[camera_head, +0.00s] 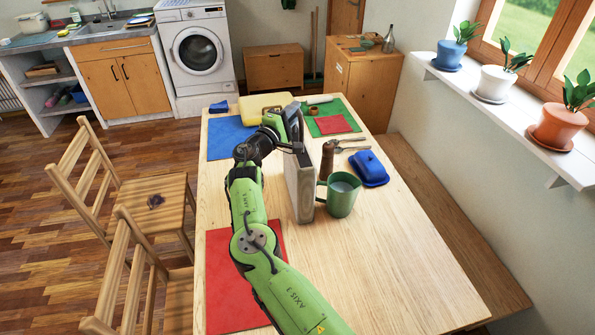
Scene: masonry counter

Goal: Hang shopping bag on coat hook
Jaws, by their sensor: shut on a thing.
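My gripper (298,149) is over the middle of the table, pointing down and partly hidden by my own wrist. It is shut on the top of a pale, flat, upright slab-like thing (303,188). I cannot tell whether this is the shopping bag, or whether its lower edge touches the table. I make out no other bag. No coat hook can be made out; a dark green thing (288,4) on the far wall is cut off by the top edge.
On the table (370,270), a green mug (341,196) stands close right of the slab, with a brown grinder (327,160) and blue butter dish (369,168) behind. A yellow thing (262,107) lies farther back. Chairs (155,200) stand left, a bench (450,220) right. The table's front right is clear.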

